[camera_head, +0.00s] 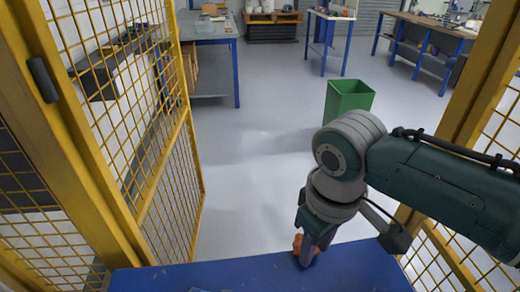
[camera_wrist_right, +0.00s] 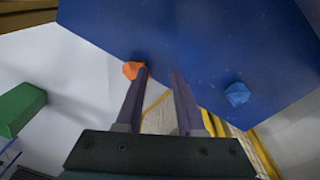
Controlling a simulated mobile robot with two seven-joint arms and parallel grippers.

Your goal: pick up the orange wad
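The orange wad (camera_head: 297,244) lies on the blue tabletop (camera_head: 230,278) near its far edge, partly hidden by my right gripper (camera_head: 308,252) in the head view. In the wrist view, the orange wad (camera_wrist_right: 131,69) shows just left of the tip of the left finger, not between the fingers. My right gripper (camera_wrist_right: 160,73) points down over the tabletop edge, its two fingers apart with nothing between them. Whether a finger touches the wad cannot be told. My left gripper is not in view.
A blue wad (camera_wrist_right: 237,93) lies on the tabletop in the wrist view. A green bin (camera_head: 349,98) stands on the floor beyond the table. Yellow mesh fencing (camera_head: 172,170) flanks the table on both sides. Workbenches stand farther back, with open floor between.

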